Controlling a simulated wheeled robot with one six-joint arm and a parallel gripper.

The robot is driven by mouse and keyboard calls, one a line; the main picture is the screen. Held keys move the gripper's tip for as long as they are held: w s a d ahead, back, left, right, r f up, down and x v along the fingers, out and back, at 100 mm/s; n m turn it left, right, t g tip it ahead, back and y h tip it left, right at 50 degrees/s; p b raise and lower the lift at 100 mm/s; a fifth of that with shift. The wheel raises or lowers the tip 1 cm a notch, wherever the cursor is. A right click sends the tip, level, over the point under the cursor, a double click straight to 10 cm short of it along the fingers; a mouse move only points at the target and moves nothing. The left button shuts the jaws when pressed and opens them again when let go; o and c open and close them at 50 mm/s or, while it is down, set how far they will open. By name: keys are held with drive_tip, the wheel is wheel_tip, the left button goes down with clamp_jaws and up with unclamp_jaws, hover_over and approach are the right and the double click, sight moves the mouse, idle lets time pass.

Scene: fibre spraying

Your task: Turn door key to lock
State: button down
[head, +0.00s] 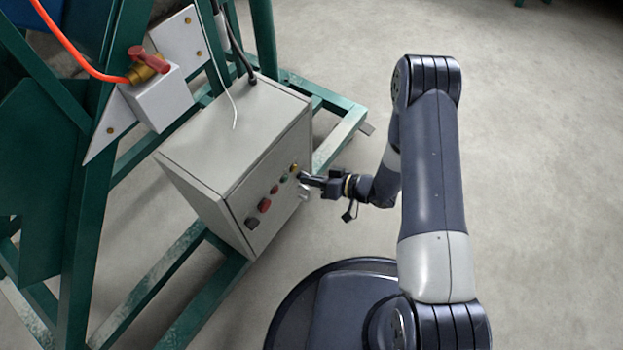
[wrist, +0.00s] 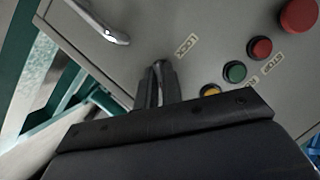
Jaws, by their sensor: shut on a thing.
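The grey control box (head: 283,160) stands on the green frame, its front panel facing my arm. My gripper (head: 306,180) reaches the right part of that panel. In the wrist view my gripper (wrist: 158,72) has its narrow fingers closed together against the panel (wrist: 140,65), just left of the LOCK label (wrist: 187,46). The fingers are shut on the door key, which they hide almost fully. I cannot tell the key's angle. A silver door handle (wrist: 104,24) is to the upper left of the fingers; it also shows just below my gripper in the head view (head: 304,193).
A yellow button (wrist: 209,90), a green button (wrist: 235,72), a red button (wrist: 261,48) and a larger red knob (wrist: 299,15) line the panel close to my gripper. Green frame beams (head: 148,288) run below the box. Concrete floor on the right is clear.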

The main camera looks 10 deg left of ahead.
drive_tip(key=shift+s+f+n+t+h+b, duration=0.1)
drive_tip(key=shift+n+t+h+b, duration=0.55)
drive_tip(key=shift+n, duration=0.55)
drive_tip(key=shift+n+t+b, duration=0.65)
drive_tip(key=shift+n+b, duration=0.35)
drive_tip(key=shift+b, duration=0.15)
drive_tip(key=c, duration=1.6)
unclamp_jaws()
drive_tip(key=shift+o, duration=0.2)
drive_tip(key=p+v, duration=0.3)
drive_tip(key=v, duration=0.8)
drive_tip(key=shift+a, duration=0.2)
drive_tip(key=shift+s+a, duration=0.1)
